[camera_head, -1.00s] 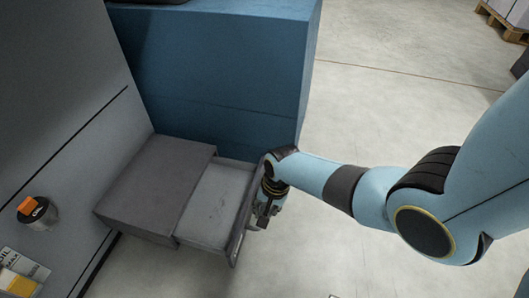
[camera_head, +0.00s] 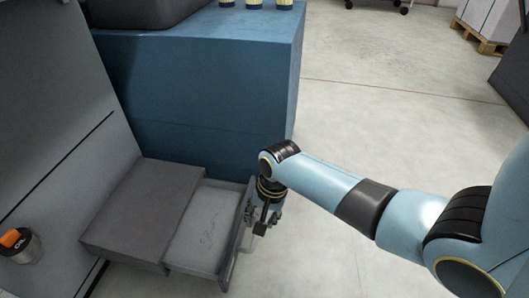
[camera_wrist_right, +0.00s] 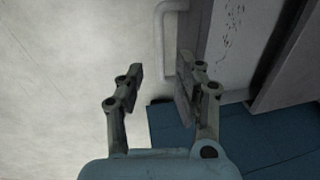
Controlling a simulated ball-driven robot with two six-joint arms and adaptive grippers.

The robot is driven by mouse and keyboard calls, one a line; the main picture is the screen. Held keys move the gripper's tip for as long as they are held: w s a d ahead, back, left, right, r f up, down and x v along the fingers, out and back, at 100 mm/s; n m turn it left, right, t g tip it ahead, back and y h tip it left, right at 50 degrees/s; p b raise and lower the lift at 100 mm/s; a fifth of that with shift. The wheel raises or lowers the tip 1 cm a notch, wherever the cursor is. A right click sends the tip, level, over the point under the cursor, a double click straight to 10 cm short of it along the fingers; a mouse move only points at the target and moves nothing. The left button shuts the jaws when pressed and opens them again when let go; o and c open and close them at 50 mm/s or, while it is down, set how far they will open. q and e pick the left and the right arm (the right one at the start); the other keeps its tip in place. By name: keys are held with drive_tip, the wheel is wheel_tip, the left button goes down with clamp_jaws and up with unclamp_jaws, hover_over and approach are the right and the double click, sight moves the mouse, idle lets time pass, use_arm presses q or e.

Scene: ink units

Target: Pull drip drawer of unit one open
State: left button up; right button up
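The drip drawer (camera_head: 203,229) is a shallow grey tray. It stands pulled part-way out to the right of its low grey housing (camera_head: 140,212). My right gripper (camera_head: 263,226) is at the outer side of the drawer front, near the far end. In the right wrist view my right gripper (camera_wrist_right: 160,75) is open, with its fingers well apart. The light bar handle (camera_wrist_right: 160,40) shows between and beyond the fingertips, with no visible grip on it. The right finger overlaps the drawer front, and the left finger is over the floor. My left gripper is not in view.
A large blue block (camera_head: 205,95) stands behind the drawer, with a dark tray on top. A grey panel with a dark round knob with an orange mark (camera_head: 18,243) is at left. The concrete floor (camera_head: 370,90) to the right is open; a pallet is far back.

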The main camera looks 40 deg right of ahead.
drive_tip(key=shift+s+d+r, duration=0.1)
drive_tip(key=shift+s+r, duration=0.05)
drive_tip(key=shift+r, duration=0.65)
drive_tip(key=shift+s+d+r, duration=0.1)
drive_tip(key=shift+r, duration=0.7)
drive_tip(key=shift+s+d+r, duration=0.1)
drive_tip(key=shift+s+r, duration=0.05)
drive_tip(key=shift+r, duration=0.65)
